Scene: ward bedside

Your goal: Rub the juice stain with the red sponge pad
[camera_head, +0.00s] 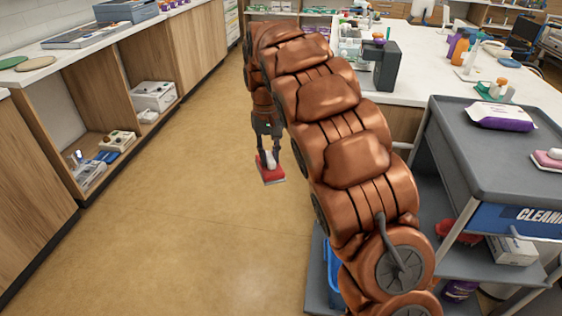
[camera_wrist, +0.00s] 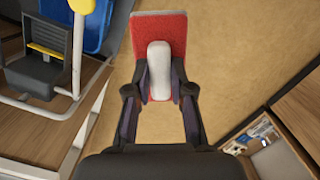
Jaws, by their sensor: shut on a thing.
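My gripper (camera_head: 267,146) is shut on the white handle of the red sponge pad (camera_head: 271,176) and holds it over the open floor in the head view. In the wrist view, my gripper (camera_wrist: 160,92) has a finger on each side of the white grip, and the red sponge pad (camera_wrist: 172,24) shows behind it. Whether the pad touches the floor I cannot tell. I see no juice stain in either view.
A grey cleaning cart (camera_head: 462,150) stands at the right with a purple-and-white pack (camera_head: 502,117) on top. A white counter (camera_head: 425,80) is behind it. Wooden cabinets (camera_head: 35,190) line the left. The tan floor (camera_head: 185,215) between is clear.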

